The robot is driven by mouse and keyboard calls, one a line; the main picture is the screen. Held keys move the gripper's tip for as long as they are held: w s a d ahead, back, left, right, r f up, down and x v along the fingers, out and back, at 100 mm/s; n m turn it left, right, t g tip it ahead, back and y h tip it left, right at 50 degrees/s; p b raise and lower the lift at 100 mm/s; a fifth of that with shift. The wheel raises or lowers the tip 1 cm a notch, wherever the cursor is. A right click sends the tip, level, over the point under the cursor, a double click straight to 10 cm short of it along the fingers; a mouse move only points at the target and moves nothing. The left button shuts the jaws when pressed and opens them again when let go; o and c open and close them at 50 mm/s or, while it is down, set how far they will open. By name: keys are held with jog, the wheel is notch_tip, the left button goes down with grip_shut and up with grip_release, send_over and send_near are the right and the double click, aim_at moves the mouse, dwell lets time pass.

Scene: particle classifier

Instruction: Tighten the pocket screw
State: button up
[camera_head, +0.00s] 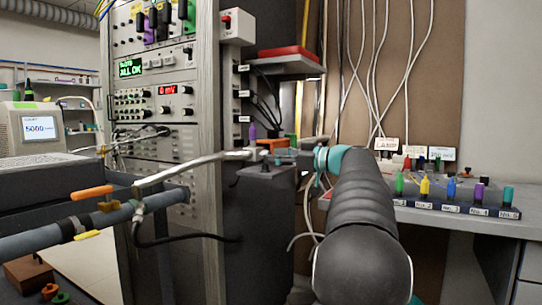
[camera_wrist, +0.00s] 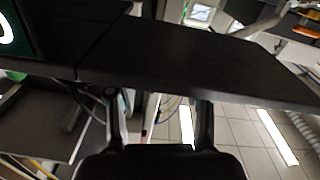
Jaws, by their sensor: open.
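My gripper (camera_wrist: 160,112) is open and empty in the wrist view, with its two dark fingers apart at the lower middle. A wide dark slab (camera_wrist: 200,62) lies across the view just beyond the fingertips. In the head view my arm reaches from the bottom right to the middle, where its fingers are too small to read clearly. Left of its end, a small dark knob (camera_head: 265,166) stands on a grey block (camera_head: 262,174) in front of the instrument rack. I cannot tell whether this knob is the pocket screw. No other screw shows clearly.
The instrument rack (camera_head: 160,80) stands at left centre. A metal pipe (camera_head: 190,169) and a blue-grey tube (camera_head: 110,218) with orange and yellow handles cross the left. Tiled floor (camera_wrist: 235,135) shows beyond the fingers.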

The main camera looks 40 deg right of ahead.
jog(key=shift+x, duration=1.1)
grip_shut()
jog(key=shift+m, duration=0.3)
jog(key=m, duration=0.4)
jog(key=shift+m+p, duration=0.7)
jog(key=shift+m, duration=1.5)
